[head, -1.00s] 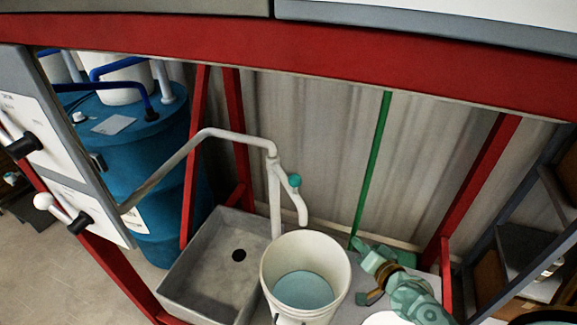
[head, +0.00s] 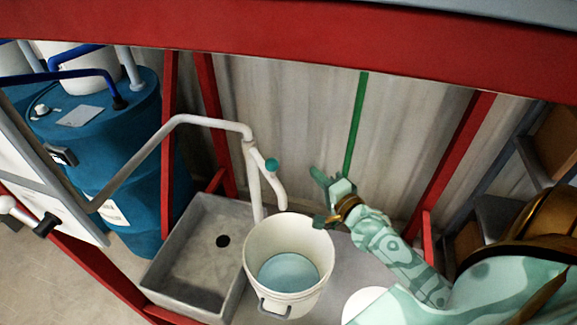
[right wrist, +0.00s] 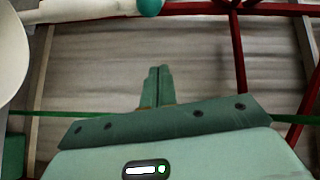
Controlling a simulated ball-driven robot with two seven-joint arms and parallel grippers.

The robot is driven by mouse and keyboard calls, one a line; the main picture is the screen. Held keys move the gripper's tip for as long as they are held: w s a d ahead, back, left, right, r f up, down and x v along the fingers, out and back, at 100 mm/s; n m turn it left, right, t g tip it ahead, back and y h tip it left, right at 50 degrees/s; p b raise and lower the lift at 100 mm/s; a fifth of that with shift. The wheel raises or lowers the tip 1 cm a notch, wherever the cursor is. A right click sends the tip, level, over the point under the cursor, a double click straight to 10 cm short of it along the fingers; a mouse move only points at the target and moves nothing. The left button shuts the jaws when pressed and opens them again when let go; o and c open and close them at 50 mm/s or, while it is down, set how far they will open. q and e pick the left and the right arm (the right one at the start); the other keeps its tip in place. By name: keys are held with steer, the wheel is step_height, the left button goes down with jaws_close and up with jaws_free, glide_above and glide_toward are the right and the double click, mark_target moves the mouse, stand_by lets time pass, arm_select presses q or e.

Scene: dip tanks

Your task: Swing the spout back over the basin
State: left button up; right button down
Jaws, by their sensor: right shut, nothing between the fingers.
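The spout (head: 264,172) is a pale pipe with a curved end and a teal knob (head: 272,165). It hangs from a bent overhead pipe, and its tip is over the back rim of the white bucket (head: 262,290), which holds bluish liquid. The grey basin (head: 177,240) with a dark drain hole is left of the bucket. My right gripper (head: 328,198) is shut and empty, right of the spout and apart from it, near the bucket's back right rim. Its closed fingers (right wrist: 158,85) show in the right wrist view, with the knob (right wrist: 150,6) above. My left gripper is not in view.
A green pole (head: 356,125) stands behind my right gripper. Red frame posts (head: 455,160) and a red top beam (head: 290,55) enclose the bench. Blue drums (head: 105,130) stand at the left, and a shelf is at the right.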

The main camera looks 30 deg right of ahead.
mark_target(266, 167)
steer(key=w+a+f, duration=0.1)
steer(key=w+a, duration=0.2)
steer(key=w, duration=0.5)
steer(key=shift+w+a+b, duration=0.2)
steer(key=shift+b, duration=0.2)
steer(key=shift+f, duration=0.1)
